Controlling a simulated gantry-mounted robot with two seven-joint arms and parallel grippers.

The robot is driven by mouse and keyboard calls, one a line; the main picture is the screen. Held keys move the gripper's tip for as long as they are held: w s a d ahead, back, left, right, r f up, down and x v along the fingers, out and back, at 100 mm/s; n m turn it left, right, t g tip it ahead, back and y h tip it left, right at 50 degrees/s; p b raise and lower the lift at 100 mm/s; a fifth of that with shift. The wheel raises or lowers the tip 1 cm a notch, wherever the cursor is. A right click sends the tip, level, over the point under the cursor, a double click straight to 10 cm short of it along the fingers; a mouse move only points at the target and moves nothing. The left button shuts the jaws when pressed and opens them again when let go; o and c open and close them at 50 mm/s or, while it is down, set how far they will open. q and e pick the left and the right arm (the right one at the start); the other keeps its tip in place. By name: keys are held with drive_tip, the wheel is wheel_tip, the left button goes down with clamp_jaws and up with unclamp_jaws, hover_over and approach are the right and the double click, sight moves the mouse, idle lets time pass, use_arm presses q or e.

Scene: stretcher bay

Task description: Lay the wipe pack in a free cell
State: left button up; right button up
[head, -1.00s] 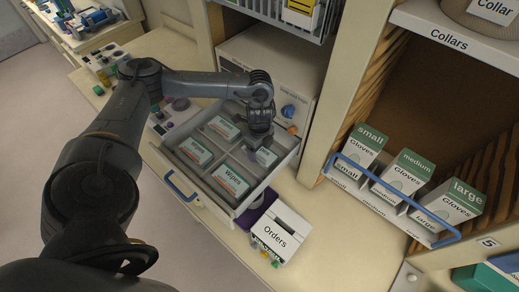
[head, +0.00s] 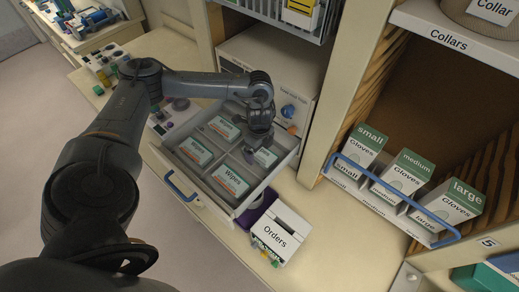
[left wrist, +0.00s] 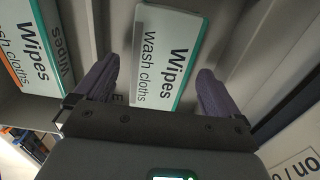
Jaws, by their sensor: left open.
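A pulled-out drawer (head: 204,196) is divided into cells. White and green wipe packs lie in it: one at the back left (head: 224,128), one at the left (head: 196,150), one at the front (head: 231,182) and one at the right (head: 265,157). My left gripper (head: 259,146) points down over the right pack and partly hides it. In the left wrist view the open fingers (left wrist: 152,92) stand on both sides of a wipe pack (left wrist: 166,55), with gaps. Another pack (left wrist: 32,50) lies to its left. Part of the drawer under my gripper is hidden.
A white Orders box (head: 281,235) stands by the drawer's right front corner. A cabinet with a blue knob (head: 288,111) rises behind the drawer. A rack of glove boxes (head: 397,190) with a blue rail stands at the right. The counter (head: 335,235) between them is clear.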

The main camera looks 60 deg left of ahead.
sight(260, 152)
use_arm(q)
drive_tip(key=shift+r, duration=0.45)
wheel_tip(260, 152, up, 3)
drive_tip(key=shift+r, duration=0.1)
wheel_tip(260, 152, up, 8)
drive_tip(key=p, duration=0.6)
drive_tip(key=shift+s, duration=0.1)
